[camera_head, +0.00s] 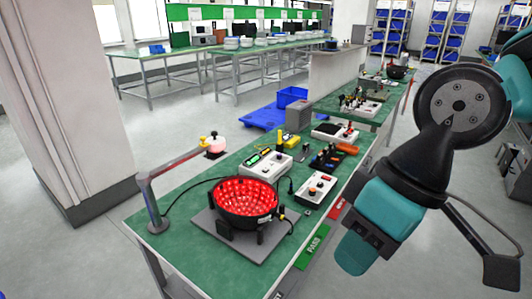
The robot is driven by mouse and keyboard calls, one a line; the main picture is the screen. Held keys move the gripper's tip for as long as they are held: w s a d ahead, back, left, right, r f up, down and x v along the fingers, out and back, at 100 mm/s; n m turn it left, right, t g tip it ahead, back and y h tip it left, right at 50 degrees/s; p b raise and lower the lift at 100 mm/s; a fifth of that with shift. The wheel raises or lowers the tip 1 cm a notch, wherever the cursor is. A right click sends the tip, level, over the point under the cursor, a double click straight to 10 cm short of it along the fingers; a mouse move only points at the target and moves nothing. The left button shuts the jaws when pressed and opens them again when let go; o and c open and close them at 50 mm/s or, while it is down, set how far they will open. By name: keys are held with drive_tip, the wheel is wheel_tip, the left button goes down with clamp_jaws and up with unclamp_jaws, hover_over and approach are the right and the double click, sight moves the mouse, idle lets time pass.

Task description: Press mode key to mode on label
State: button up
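A white control box (315,190) with dark and red controls on its top stands on the green bench near its right edge. A second white box (264,166) with a lit green-yellow strip and small controls stands behind it to the left. The lettering is too small to read, so I cannot tell which control is the mode key or where the mode on label is. My arm, black and teal, hangs at the right of the view, apart from both boxes. I cannot make out gripper fingers on it.
A black bowl with red lit inside (247,199) stands on a grey plate at the bench front. A grey post with an arm (150,200) rises at the left corner. Tools and a yellow block (293,140) lie farther back. A pillar (65,100) stands left.

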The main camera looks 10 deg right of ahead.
clamp_jaws()
drive_tip(key=shift+f, duration=0.1)
idle(1.3)
drive_tip(key=shift+f+b, duration=0.65)
drive_tip(key=shift+b, duration=0.1)
drive_tip(key=shift+d, duration=0.1)
